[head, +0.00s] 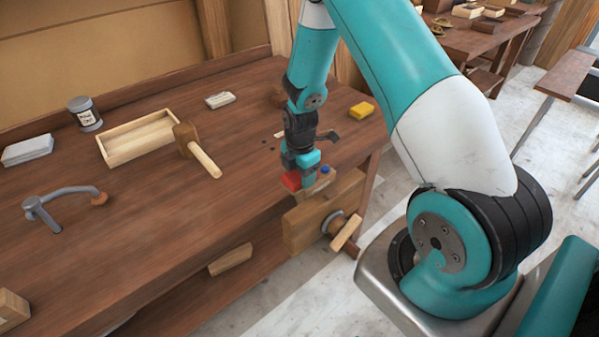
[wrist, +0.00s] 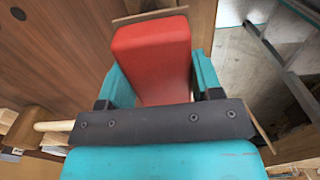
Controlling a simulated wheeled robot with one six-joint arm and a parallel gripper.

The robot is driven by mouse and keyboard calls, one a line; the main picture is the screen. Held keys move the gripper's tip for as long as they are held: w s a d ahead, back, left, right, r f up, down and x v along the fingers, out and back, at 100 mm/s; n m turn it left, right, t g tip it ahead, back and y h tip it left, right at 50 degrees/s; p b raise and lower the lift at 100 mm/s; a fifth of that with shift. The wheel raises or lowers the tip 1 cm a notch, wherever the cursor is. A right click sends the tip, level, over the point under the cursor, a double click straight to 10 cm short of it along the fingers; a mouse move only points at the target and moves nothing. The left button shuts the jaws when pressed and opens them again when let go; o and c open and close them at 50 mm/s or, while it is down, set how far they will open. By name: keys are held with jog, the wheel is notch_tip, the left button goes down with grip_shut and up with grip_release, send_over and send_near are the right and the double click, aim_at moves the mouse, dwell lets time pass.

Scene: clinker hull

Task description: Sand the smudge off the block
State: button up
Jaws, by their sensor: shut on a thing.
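My gripper (head: 300,172) is shut on a red block (head: 291,181), which fills the space between the teal fingers in the wrist view (wrist: 150,55). It is over the bench's front right corner, just above the wooden vise (head: 300,228). A pale wooden block (head: 321,183) shows partly beside the gripper at the top of the vise. My gripper hides part of it, and I see no smudge on it. I cannot tell whether the red block touches the wood. A thin wooden edge (wrist: 150,13) shows beyond the red block in the wrist view.
The bench (head: 140,210) holds a mallet (head: 205,160), an open wooden tray (head: 135,140), a tin (head: 84,114), a grey clamp-like tool (head: 62,198), a pale block (head: 220,100) and a yellow block (head: 362,110). The vise handle (head: 345,233) juts forward. The bench's front middle is clear.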

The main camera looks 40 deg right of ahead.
jog(key=shift+f+b, duration=0.8)
jog(key=shift+f, duration=0.2)
dwell(0.5)
jog(key=shift+d, duration=0.15)
jog(key=shift+d+r, duration=0.1)
jog(key=shift+d, duration=2)
jog(key=shift+w+d, duration=0.1)
jog(key=shift+d, duration=0.8)
jog(key=shift+c, duration=1.4)
jog(key=shift+d, duration=0.45)
jog(key=shift+a+r, duration=0.15)
jog(key=shift+a, duration=3.5)
jog(key=shift+s, duration=0.2)
jog(key=shift+r, duration=0.15)
jog(key=shift+r+p, duration=2.3)
jog(key=shift+r, duration=0.65)
